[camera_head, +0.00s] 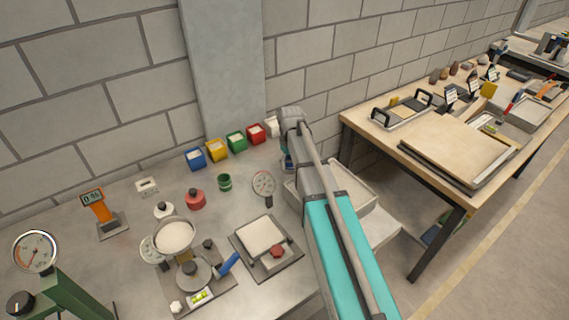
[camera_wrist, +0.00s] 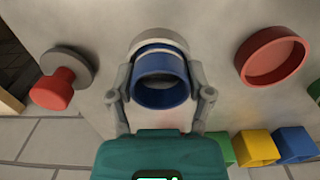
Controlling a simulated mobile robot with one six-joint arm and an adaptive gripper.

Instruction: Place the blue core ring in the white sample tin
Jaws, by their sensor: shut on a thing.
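My gripper (camera_wrist: 161,76) has its two fingers on either side of the blue core ring (camera_wrist: 162,93) and is shut on it. The ring's open end faces the wrist camera. The white sample tin (camera_wrist: 158,35) shows as a pale rim just beyond the ring, at the top middle of the wrist view. The ring overlaps the tin there, and I cannot tell whether it is inside the tin or above it. In the head view my arm hides most of the gripper, the ring and the tin.
In the wrist view a red round tin (camera_wrist: 272,57) is at right and a red-knobbed grey disc (camera_wrist: 55,88) at left. Blue (camera_head: 196,158), yellow (camera_head: 216,150), green (camera_head: 236,142) and red (camera_head: 256,134) boxes line the wall. A tray (camera_head: 352,190) lies right of my arm.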

